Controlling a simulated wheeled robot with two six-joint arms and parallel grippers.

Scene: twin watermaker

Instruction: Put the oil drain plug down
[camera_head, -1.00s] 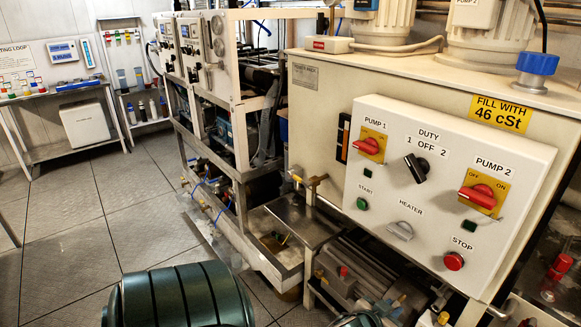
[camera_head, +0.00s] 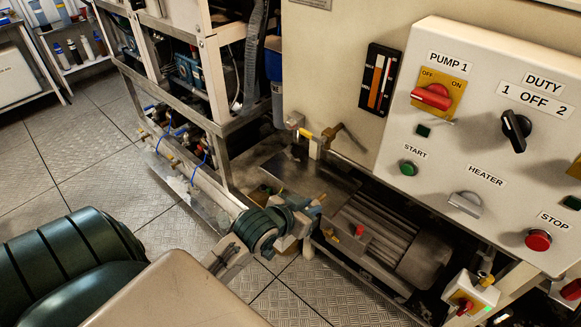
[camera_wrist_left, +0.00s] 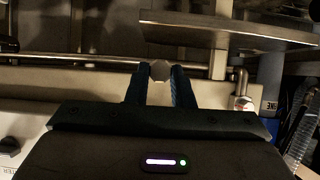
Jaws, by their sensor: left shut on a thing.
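The oil drain plug (camera_wrist_left: 160,70) shows in the left wrist view as a small pale, six-sided piece between the fingertips. My left gripper (camera_wrist_left: 159,83) is shut on it with its two blue fingers. In the head view my left gripper (camera_head: 314,206) is low, by the near edge of the flat steel plate and left of the motor. I cannot make out the plug in the head view. Whether the plug touches anything cannot be told. My right gripper is not in view.
A finned grey motor (camera_head: 385,240) stands right of my left gripper. The flat steel plate (camera_head: 298,180) lies behind it, with a yellow-handled valve (camera_head: 312,134) above. The white control panel (camera_head: 470,120) juts out at the right. Bare tiled floor (camera_head: 100,185) lies at the left.

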